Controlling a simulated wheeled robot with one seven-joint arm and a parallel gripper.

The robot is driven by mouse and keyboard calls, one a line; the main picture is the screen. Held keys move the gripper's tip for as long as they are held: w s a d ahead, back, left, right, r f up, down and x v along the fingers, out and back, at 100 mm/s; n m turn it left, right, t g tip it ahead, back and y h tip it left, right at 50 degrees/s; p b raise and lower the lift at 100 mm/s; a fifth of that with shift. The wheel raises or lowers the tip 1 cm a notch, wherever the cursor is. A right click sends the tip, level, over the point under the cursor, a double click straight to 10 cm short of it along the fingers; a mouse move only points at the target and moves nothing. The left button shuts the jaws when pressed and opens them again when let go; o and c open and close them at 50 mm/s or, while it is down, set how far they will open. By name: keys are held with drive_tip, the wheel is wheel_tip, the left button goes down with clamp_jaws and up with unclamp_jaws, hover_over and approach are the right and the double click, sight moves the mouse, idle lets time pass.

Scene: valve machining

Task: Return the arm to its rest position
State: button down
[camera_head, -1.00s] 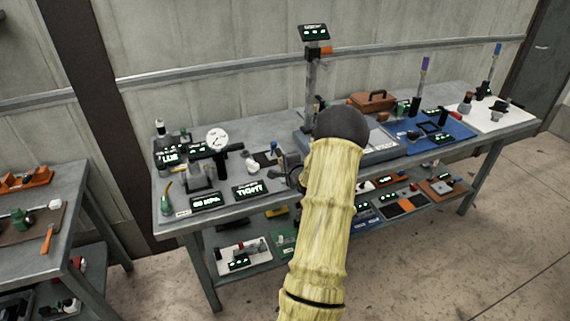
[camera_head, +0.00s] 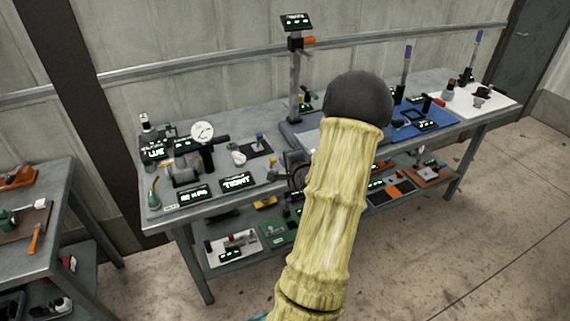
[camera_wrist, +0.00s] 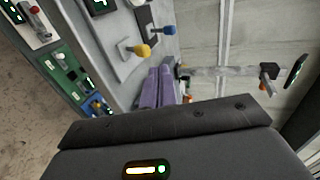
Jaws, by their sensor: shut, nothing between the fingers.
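My arm, in a yellow ribbed cover (camera_head: 330,210) with a black rounded joint (camera_head: 358,98), rises across the middle of the head view in front of the workbench (camera_head: 240,130). My gripper is hidden behind it there. In the wrist view, my gripper (camera_wrist: 160,75) shows as two purple fingers side by side, shut and empty. Past the fingers are the wall and a post with an orange part. A yellow-knobbed part (camera_wrist: 140,50) and a blue-knobbed part (camera_wrist: 168,30) appear beyond the fingers, on the bench side.
On the bench stand a round dial gauge (camera_head: 203,132), lit signs (camera_head: 236,182), a post with a display (camera_head: 295,70) and a blue mat (camera_head: 425,135). A lower shelf holds trays (camera_head: 233,246). A second table (camera_head: 60,230) is at left. Floor at right is clear.

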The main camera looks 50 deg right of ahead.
drive_tip(key=shift+s+a+r, duration=0.2)
drive_tip(key=shift+s+a, duration=0.1)
drive_tip(key=shift+s, duration=0.05)
idle(0.3)
drive_tip(key=w+a+r+n+g+y+p, duration=0.1)
drive_tip(key=w+a+n+g+y, duration=0.15)
drive_tip(key=a+n, duration=0.6)
drive_tip(key=w+a+r+n+g+y+p, duration=0.1)
drive_tip(key=w+a+n+g, duration=0.2)
drive_tip(key=a, duration=1)
drive_tip(key=s+a+r+n+g+y, duration=0.1)
drive_tip(key=s+a+n+g, duration=0.1)
drive_tip(key=s+a+n, duration=0.3)
drive_tip(key=s+a+r+n+g+y, duration=0.1)
drive_tip(key=s+a+n, duration=0.5)
drive_tip(key=a, duration=0.8)
drive_tip(key=shift+s+r+g+p, duration=0.45)
drive_tip(key=shift+s+g, duration=0.1)
drive_tip(key=shift+g, duration=0.2)
